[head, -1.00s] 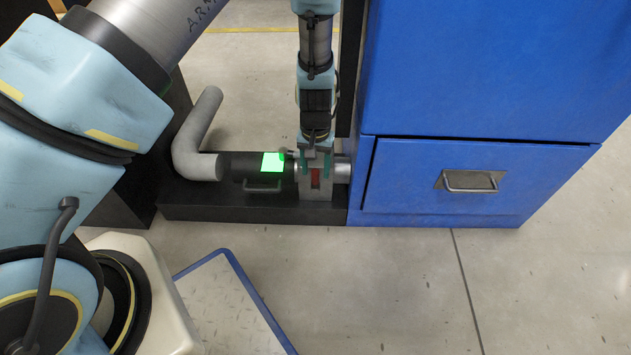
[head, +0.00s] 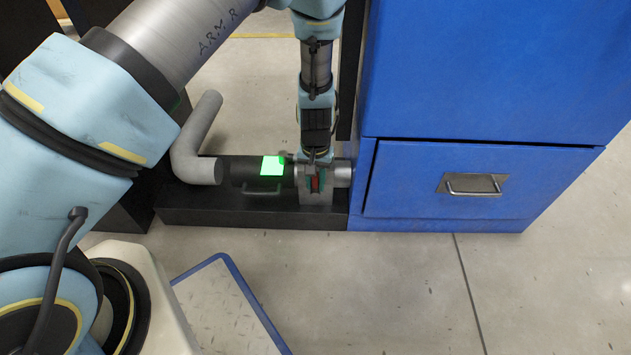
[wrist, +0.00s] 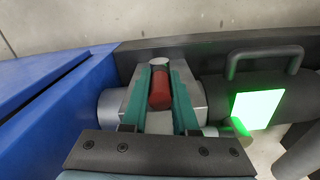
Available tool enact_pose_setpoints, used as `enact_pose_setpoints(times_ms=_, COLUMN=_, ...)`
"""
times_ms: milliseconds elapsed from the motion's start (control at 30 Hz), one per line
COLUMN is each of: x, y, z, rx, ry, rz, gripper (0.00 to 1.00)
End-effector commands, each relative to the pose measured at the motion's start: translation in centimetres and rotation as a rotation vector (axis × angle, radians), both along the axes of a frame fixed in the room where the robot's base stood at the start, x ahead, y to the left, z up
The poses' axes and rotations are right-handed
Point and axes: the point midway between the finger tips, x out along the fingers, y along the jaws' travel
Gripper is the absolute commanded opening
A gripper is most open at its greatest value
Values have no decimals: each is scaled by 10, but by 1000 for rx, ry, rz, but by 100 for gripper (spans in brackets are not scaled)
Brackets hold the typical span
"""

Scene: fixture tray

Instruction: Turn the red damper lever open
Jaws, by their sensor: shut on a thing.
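The red damper lever (wrist: 161,91) lies between the two green fingers of my gripper (wrist: 158,88) in the wrist view. The fingers are closed in on it from both sides. In the head view, my gripper (head: 315,182) points down at the grey valve block (head: 316,199), and only a thin strip of the red lever (head: 315,184) shows between the fingers. The block also shows in the wrist view, around and under the fingers. The lower part of the lever is hidden.
A blue cabinet (head: 440,185) stands close on the right. A black base (head: 240,216) lies beneath.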

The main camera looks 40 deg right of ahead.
Motion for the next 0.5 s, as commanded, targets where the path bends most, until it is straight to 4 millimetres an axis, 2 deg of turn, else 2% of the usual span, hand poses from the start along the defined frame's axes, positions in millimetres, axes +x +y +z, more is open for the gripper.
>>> enact_pose_setpoints(times_ms=33, x=0, y=0, z=0, rx=0, ry=0, rz=0, gripper=14)
enact_pose_setpoints(times_ms=167, x=0, y=0, z=0, rx=0, ry=0, rz=0, gripper=0)
enact_pose_setpoints(times_ms=500, x=0, y=0, z=0, rx=0, ry=0, rz=0, gripper=0)
